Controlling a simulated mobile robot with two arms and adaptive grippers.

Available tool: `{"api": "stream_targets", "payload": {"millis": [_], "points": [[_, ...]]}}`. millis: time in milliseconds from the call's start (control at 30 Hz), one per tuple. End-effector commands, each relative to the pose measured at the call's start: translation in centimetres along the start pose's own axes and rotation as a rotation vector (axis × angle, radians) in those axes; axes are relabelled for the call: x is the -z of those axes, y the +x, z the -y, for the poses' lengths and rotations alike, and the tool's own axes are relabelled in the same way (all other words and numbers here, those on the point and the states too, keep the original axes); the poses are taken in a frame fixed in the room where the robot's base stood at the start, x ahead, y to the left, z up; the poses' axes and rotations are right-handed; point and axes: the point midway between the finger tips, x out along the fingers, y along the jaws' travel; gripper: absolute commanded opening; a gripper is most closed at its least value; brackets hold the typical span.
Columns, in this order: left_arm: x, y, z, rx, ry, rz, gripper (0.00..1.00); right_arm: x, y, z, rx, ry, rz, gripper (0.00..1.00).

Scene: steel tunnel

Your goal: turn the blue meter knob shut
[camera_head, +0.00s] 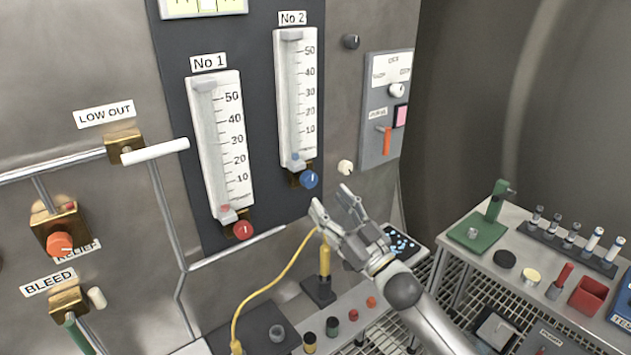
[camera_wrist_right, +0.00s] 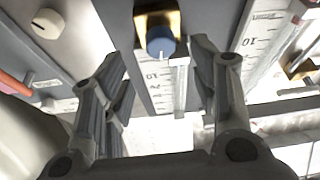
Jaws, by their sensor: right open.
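The blue meter knob (camera_head: 309,179) sits on a brass valve body at the foot of the No 2 meter (camera_head: 297,100). A small white mark shows on its face. My right gripper (camera_head: 331,200) is open and empty, below and slightly right of the blue knob, with its fingers pointing up toward the panel. In the right wrist view the blue knob (camera_wrist_right: 160,42) shows ahead between the two open fingers (camera_wrist_right: 160,60), and I see no contact. My left gripper is not in view.
A red knob (camera_head: 243,230) is under the No 1 meter (camera_head: 222,150). A cream knob (camera_head: 346,167) is close right of the blue knob. A switch box (camera_head: 385,110) is further right. A yellow cable (camera_head: 275,283) and a shelf lie below; a cluttered bench (camera_head: 520,265) stands right.

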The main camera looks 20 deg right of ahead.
Motion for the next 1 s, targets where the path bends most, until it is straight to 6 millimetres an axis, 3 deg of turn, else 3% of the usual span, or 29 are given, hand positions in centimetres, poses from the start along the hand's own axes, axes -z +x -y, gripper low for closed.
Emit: {"api": "stream_targets", "payload": {"millis": [100, 300, 733, 1000], "points": [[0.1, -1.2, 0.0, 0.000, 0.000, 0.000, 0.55, 0.4, 2.6, 0.0, 0.000, 0.000, -0.002, 0.55], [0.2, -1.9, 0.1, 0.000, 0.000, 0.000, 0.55, 0.2, 5.2, 0.0, 0.001, 0.000, -0.002, 0.55], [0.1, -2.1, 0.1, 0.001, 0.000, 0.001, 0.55, 0.0, 6.1, 0.1, 0.002, -0.002, 0.000, 0.55], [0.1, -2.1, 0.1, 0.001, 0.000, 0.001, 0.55, 0.0, 6.0, 0.1, 0.002, -0.002, 0.000, 0.20]]}}
